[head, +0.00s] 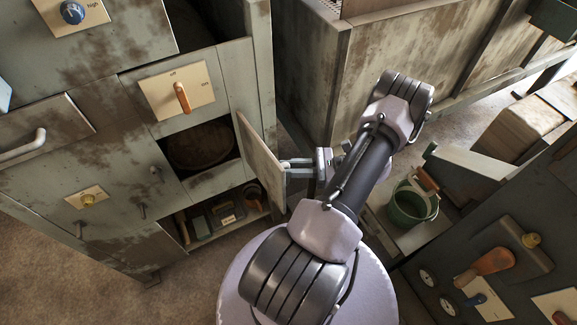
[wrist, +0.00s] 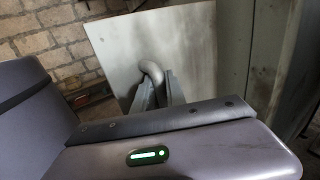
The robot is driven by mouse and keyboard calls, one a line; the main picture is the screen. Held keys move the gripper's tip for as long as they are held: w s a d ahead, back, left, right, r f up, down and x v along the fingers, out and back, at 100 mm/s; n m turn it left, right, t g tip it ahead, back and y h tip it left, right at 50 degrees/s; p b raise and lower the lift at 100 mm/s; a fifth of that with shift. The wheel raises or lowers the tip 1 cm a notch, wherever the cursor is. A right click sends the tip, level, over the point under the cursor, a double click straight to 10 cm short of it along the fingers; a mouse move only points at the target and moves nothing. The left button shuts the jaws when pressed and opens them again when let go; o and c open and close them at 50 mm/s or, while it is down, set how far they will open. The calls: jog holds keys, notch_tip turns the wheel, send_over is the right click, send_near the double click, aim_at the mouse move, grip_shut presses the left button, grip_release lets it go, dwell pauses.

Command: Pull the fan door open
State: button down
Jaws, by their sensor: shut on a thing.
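The fan door (head: 260,155) is a pale, worn panel standing swung out from the grey cabinet, hinged at its right side in the head view. It fills the middle of the wrist view (wrist: 165,48). Its curved grey handle (wrist: 152,70) shows there between my fingers. My gripper (head: 288,168) is shut on this handle, on the door's outer face. The compartment behind the door is uncovered and holds a dark round thing (head: 205,145), partly shadowed.
The cabinet carries an orange-handled switch (head: 182,97), a blue knob (head: 73,13) and a yellow knob (head: 88,199). A low shelf (head: 228,218) holds small items. A green bucket (head: 410,205) stands right of my arm. A dark panel (head: 500,260) is at lower right.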

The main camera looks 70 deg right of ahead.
jog(key=shift+w+d+r, duration=0.1)
jog(key=shift+d, duration=0.05)
jog(key=c, duration=1.4)
grip_release()
jog(key=shift+w, duration=0.15)
jog(key=shift+o, duration=0.2)
jog(key=p+v, duration=0.1)
jog(key=v, duration=1.1)
